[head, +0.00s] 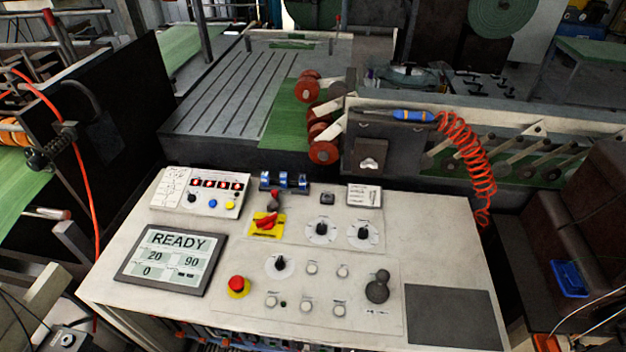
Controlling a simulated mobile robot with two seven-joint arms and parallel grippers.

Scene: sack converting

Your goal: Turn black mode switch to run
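A pale control panel (225,305) fills the lower middle of the head view. Several black rotary knobs stand on it. Two knobs on round white dials sit side by side at the upper right, a left one (323,228) and a right one (364,233). A third knob (279,264) on a white dial sits lower and to the left. A smaller black knob (192,198) is on the white box at the upper left. The labels are too small to read, so I cannot tell which one is the mode switch. Neither of my grippers is in view.
A display (172,258) reads READY. A red emergency button (236,283), a red handle on a yellow plate (266,223) and a dark joystick (377,287) stand up from the panel. A coiled orange hose (468,160) hangs behind right. The dark pad (447,315) is clear.

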